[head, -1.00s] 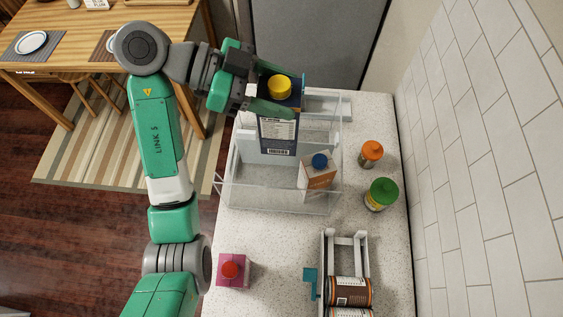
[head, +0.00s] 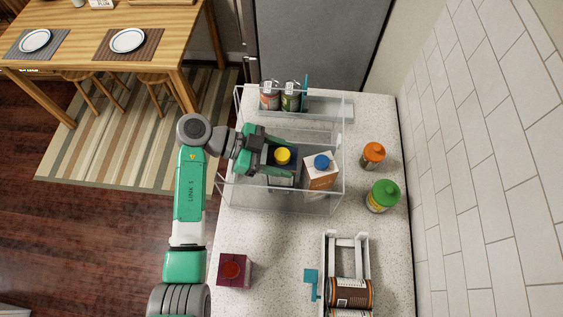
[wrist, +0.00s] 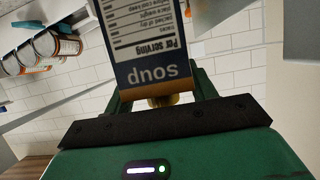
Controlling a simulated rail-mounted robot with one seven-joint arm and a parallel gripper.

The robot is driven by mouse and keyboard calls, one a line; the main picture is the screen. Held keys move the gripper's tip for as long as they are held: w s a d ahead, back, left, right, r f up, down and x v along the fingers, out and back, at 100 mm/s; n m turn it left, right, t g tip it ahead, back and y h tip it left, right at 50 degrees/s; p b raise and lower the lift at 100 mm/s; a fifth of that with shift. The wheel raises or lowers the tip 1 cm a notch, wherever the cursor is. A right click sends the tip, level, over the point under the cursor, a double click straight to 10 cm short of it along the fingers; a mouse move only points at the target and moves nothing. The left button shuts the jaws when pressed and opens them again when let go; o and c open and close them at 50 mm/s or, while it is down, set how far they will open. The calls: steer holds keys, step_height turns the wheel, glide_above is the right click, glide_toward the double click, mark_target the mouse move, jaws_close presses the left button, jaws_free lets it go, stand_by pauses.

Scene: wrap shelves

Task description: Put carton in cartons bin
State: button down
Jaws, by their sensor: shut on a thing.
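The carton (head: 283,156) is dark blue with a yellow cap and stands roughly upright in my gripper. My gripper (head: 277,163) is shut on it, with green fingers on both sides. In the head view they are down within the walls of the clear cartons bin (head: 262,202), in its left part. I cannot tell whether the carton's base touches the bin floor. The carton's printed label, with "soup" on it, fills the middle of the wrist view (wrist: 150,42). A white and orange carton with a blue cap (head: 321,172) stands in the bin to the right.
A green-lidded jar (head: 382,196) and an orange-lidded jar (head: 372,155) stand right of the bin. A rack (head: 347,240) with brown cans is in front; two cans (head: 280,97) show at the back.

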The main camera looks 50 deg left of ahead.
steer(key=shift+f, duration=2.15)
steer(key=shift+c, duration=2.4)
jaws_free()
steer(key=shift+s+a+r, duration=0.1)
steer(key=shift+a+r, duration=0.05)
steer(key=shift+r, duration=0.05)
steer(key=b+v, duration=0.1)
steer(key=v, duration=1)
steer(key=shift+s+r+b, duration=0.2)
steer(key=shift+s+b, duration=0.05)
steer(key=shift+b, duration=0.05)
steer(key=shift+w+a, duration=0.1)
